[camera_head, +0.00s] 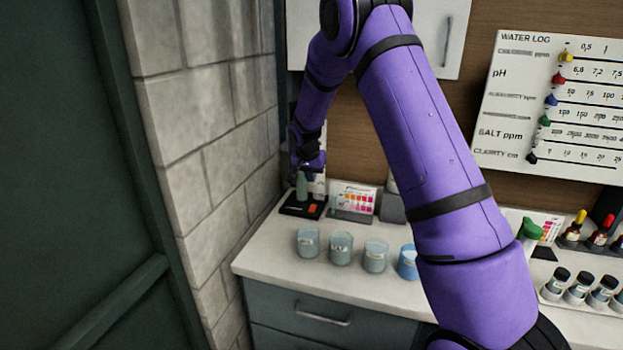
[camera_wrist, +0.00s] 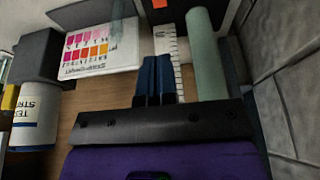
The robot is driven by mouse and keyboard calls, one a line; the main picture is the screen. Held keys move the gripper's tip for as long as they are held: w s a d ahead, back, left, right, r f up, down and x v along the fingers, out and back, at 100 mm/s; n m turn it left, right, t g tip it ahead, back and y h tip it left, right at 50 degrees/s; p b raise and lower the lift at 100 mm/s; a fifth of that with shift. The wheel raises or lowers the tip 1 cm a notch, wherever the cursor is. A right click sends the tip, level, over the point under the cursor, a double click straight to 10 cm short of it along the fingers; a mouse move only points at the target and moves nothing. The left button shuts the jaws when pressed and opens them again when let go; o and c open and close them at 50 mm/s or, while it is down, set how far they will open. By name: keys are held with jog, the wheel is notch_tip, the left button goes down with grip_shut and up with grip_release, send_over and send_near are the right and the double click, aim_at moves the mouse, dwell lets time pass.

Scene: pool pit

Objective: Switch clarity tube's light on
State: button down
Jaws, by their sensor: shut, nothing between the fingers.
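The clarity tube (camera_head: 302,187) is a pale green upright cylinder on a black base (camera_head: 291,208) at the counter's far left. An orange switch-like part (camera_head: 312,208) sits on the base beside it. In the wrist view the tube (camera_wrist: 206,55) is right of my fingers, with a white ruled scale (camera_wrist: 168,45) between. The orange part (camera_wrist: 159,3) shows at the top edge, ahead of the fingertips. My gripper (camera_wrist: 155,60) is shut and empty, apart from the tube in the picture. In the head view my gripper (camera_head: 307,165) is small and dark, just above the tube. Whether the light is lit cannot be told.
A colour chart card (camera_head: 352,198) stands right of the base. Several glass jars (camera_head: 341,248) line the counter's front. A block wall (camera_head: 225,170) closes the left side close to the tube. The counter front left (camera_head: 265,262) is clear.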

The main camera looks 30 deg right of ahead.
aim_at(315, 205)
jog(key=x, duration=1.1)
jog(key=shift+s+a+f, duration=0.2)
jog(key=shift+f, duration=0.1)
